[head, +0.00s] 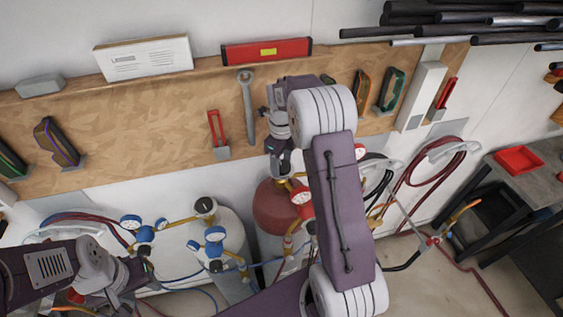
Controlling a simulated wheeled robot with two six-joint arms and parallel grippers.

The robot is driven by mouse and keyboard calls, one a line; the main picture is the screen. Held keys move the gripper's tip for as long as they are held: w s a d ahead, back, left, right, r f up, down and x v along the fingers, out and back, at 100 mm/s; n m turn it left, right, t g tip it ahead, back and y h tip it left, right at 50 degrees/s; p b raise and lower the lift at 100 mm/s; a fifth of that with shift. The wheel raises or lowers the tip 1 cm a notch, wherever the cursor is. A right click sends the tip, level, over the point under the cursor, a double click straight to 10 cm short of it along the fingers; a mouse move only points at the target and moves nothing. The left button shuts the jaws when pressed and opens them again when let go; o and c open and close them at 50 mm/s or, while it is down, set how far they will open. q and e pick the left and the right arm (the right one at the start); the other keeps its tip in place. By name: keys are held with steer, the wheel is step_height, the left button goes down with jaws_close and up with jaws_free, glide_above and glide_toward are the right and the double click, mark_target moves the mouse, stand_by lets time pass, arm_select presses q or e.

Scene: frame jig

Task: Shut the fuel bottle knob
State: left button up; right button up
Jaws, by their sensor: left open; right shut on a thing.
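The red fuel bottle (272,207) stands against the wall near the middle of the head view. Its brass valve and gauges, one with a red rim (302,197), sit at its top and right side. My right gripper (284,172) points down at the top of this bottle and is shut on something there. The knob itself is hidden by the gripper, but its place fits the fuel bottle knob. My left gripper (142,283) is open at the lower left, apart from the red bottle.
A pale bottle (226,232) with blue gauges (214,237) and a dark knob (204,205) stands left of the red one. Hoses hang on both sides. A wooden tool board (110,120) runs behind. A dark table with a red tray (518,159) stands right.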

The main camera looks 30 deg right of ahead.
mark_target(281, 165)
steer(key=shift+f, duration=0.1)
steer(key=o, duration=1.4)
steer(key=shift+r, duration=0.4)
step_height(281, 165, up, 8)
steer(key=shift+r+b, duration=0.2)
steer(key=shift+b, duration=0.65)
steer(key=shift+f, duration=0.1)
